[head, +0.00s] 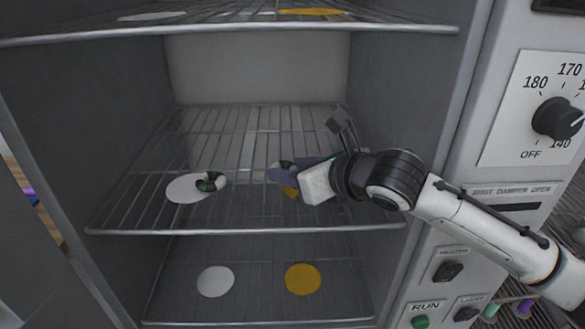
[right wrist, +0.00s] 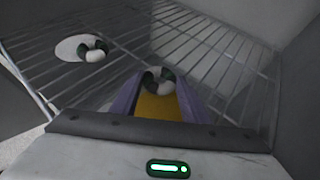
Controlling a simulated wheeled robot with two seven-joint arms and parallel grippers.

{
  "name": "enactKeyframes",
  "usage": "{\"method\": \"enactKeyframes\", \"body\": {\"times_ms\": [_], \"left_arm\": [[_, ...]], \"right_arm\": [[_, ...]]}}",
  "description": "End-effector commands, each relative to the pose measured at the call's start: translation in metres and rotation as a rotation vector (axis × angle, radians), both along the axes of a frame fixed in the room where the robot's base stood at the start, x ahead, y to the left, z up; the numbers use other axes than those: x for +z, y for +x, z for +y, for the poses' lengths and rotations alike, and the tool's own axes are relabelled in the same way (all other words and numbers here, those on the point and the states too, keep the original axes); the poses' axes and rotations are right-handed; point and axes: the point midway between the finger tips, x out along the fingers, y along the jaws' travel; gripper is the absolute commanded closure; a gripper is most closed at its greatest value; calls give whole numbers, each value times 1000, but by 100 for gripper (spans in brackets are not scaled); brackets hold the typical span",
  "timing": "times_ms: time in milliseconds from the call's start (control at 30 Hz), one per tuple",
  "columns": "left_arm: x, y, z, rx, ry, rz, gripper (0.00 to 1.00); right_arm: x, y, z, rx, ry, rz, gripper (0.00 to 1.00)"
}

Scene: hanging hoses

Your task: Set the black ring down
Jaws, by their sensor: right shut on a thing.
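My right gripper (head: 283,176) reaches into the oven-like cabinet over the middle shelf. Its purple fingers are shut on a ring with dark and white parts (right wrist: 158,80), the black ring as far as I can tell. In the head view, the held ring (head: 284,164) is partly hidden by the fingers. A yellow disc (right wrist: 158,106) shows below it between the fingers; I cannot tell whether the ring touches it. A second dark-and-white ring (head: 210,181) lies at the right edge of a white disc (head: 186,189) on the same shelf. My left gripper is out of view.
The wire middle shelf (head: 150,231) has free room behind and between the discs. A lower shelf carries a white disc (head: 215,281) and a yellow disc (head: 303,279). An upper shelf (head: 230,31) is overhead. A control panel with a dial (head: 558,119) stands at right.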

Motion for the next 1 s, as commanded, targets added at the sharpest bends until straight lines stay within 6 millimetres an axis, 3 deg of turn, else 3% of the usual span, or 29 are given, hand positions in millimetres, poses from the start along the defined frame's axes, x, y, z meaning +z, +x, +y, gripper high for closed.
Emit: {"method": "enactKeyframes", "body": {"times_ms": [33, 67, 167, 533, 1000], "left_arm": [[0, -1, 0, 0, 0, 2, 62], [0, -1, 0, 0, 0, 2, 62], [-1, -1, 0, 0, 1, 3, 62], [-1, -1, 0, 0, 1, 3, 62], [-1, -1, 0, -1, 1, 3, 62]], "right_arm": [[-2, 0, 0, 0, -1, 1, 91], [-2, 0, 0, 0, -1, 1, 54], [-2, 0, 0, 0, -1, 2, 40], [5, -6, -5, -1, -3, -1, 40], [46, -75, -52, -2, -3, -1, 40]]}}
